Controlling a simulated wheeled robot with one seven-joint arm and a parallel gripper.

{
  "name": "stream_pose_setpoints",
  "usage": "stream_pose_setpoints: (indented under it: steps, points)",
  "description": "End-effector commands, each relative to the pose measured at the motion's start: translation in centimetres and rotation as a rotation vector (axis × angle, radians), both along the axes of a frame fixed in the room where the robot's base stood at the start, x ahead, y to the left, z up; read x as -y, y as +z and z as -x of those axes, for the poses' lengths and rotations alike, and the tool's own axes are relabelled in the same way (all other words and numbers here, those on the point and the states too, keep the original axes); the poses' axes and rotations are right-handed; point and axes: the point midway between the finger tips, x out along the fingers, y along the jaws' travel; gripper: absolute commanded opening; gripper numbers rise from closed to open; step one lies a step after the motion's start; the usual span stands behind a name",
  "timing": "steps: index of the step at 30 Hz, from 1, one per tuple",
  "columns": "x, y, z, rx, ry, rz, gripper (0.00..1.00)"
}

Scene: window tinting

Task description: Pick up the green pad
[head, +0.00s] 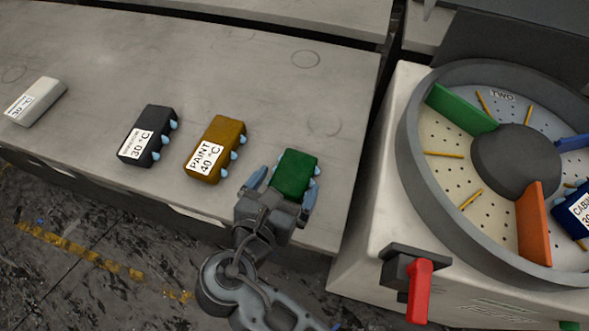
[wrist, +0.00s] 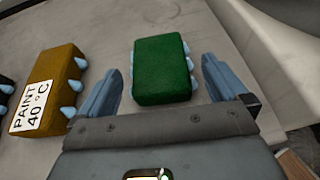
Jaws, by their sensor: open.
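The green pad (head: 295,174) lies on the grey table near its front right corner, with light blue knobs along its sides. It also shows in the wrist view (wrist: 162,70), just ahead of my gripper and roughly centred between the fingers. My gripper (head: 283,192) is open and empty, with one blue finger on each side of the pad's near end. In the wrist view my gripper's fingertips (wrist: 160,78) stand apart from the pad, with a gap on both sides. Its height over the table is hard to tell.
A brown pad labelled PAINT 40 °C (head: 216,149) lies left of the green one, then a black pad (head: 148,136) and a white pad (head: 36,102). A round machine (head: 410,150) with coloured dividers and a red lever (head: 419,291) stands right. The table's back is clear.

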Motion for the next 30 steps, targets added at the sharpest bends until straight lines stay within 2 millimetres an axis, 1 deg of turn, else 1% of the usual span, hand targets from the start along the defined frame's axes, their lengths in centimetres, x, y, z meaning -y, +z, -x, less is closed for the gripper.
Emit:
stream_pose_setpoints:
  steps: [6,10,14,20,30]
  points:
    - [1.0,-1.0,-2.6,0.000,-0.002,0.002,1.00]
    - [1.6,-1.7,-3.9,0.001,-0.001,0.001,1.00]
    - [1.8,-2.0,-4.4,0.000,0.000,-0.001,1.00]
    - [1.8,-2.0,-4.4,0.000,0.000,-0.001,1.00]
    - [1.8,-2.0,-4.4,0.000,0.000,-0.001,0.67]
